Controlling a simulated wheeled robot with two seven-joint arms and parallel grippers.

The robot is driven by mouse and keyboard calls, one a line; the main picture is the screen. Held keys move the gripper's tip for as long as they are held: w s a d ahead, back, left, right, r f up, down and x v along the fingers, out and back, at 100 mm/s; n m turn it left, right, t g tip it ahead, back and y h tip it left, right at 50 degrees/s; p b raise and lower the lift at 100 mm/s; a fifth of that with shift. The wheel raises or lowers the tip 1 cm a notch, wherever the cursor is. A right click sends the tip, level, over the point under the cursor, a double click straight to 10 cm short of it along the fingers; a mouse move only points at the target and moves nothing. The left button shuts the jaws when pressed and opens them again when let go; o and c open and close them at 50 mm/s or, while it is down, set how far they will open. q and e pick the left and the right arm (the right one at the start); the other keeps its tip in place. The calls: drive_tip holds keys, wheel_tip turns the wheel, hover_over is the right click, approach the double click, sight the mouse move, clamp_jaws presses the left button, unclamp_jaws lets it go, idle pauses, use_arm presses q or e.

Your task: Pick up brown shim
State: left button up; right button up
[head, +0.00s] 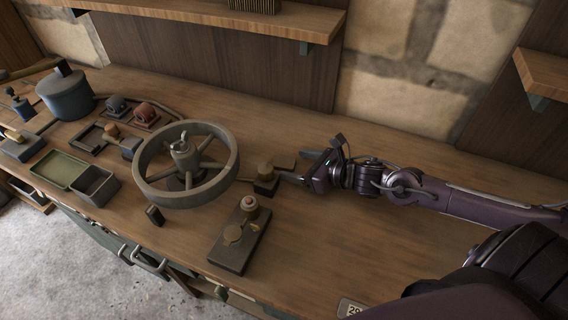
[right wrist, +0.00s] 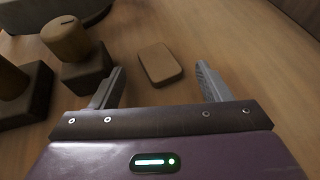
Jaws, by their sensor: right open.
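The brown shim (right wrist: 160,64) is a small flat block with rounded edges lying on the wooden bench in the right wrist view. My right gripper (right wrist: 163,82) is open, with one finger on each side of the shim's near end and clear space between. It does not touch the shim. In the head view my right gripper (head: 292,167) is low over the bench, just right of a small block with a round knob (head: 266,177). The shim is hard to make out there. My left gripper is not in view.
The knobbed block (right wrist: 86,62) stands close beside the left finger in the right wrist view. A large spoked wheel (head: 222,186) and a dark plate with a red-topped post (head: 233,256) are nearby. The bench right of my gripper's arm is mostly clear.

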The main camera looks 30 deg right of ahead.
sight(284, 163)
drive_tip(key=shift+x, duration=1.3)
drive_tip(key=shift+c, duration=0.8)
drive_tip(key=c, duration=1.3)
drive_tip(key=shift+o, duration=0.2)
